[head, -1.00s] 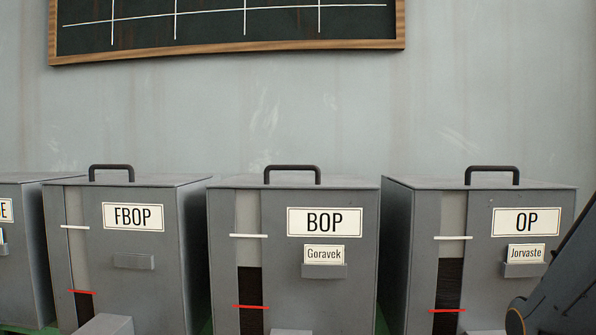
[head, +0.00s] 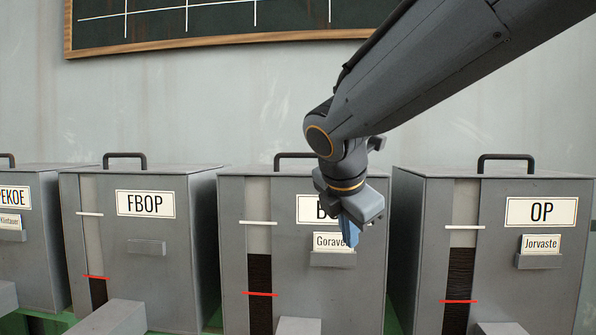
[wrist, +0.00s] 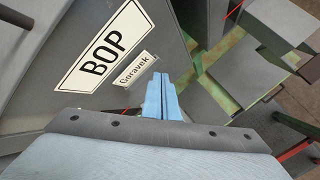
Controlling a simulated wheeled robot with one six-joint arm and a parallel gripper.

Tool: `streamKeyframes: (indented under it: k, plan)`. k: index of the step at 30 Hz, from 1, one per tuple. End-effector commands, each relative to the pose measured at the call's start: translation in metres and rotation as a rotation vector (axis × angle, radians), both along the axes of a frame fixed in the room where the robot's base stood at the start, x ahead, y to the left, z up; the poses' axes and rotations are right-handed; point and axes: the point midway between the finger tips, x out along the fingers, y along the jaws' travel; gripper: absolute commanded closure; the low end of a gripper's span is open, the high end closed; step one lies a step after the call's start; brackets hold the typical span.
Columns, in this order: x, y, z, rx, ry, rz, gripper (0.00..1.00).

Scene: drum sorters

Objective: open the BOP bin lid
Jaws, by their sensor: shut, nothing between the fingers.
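The BOP bin (head: 235,205) is a grey box with a flat lid that lies closed, and a dark handle (head: 285,156) stands on top. Its right part is partly hidden by my arm. The BOP label (wrist: 103,58) shows whole in the wrist view, with a Goravek card (wrist: 133,70) below it. My gripper (head: 349,232), with blue fingers, hangs in front of the bin's face, over the right of the label and card. In the wrist view the fingers (wrist: 160,95) are together and empty, close to the card. Whether they touch the bin cannot be told.
The FBOP bin (head: 145,250) stands to the left and the OP bin (head: 500,280) to the right, both with lids closed. A PEKOE bin (head: 30,260) is at the far left. A framed blackboard (head: 220,18) hangs on the wall above.

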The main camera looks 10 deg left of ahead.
Motion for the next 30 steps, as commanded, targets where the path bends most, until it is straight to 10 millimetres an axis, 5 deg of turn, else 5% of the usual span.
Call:
streamKeyframes:
  k: [1, 6, 12, 17, 30]
  plan:
    - [0.003, 0.027, 0.035, -0.087, -0.061, 0.146, 1.00]
    - [-0.001, 0.081, 0.129, -0.377, -0.227, 0.494, 1.00]
    - [-0.010, 0.107, 0.185, -0.561, -0.324, 0.660, 1.00]
    - [-0.003, 0.110, 0.187, -0.593, -0.336, 0.680, 1.00]
    - [0.059, 0.112, 0.149, -0.589, -0.331, 0.678, 1.00]
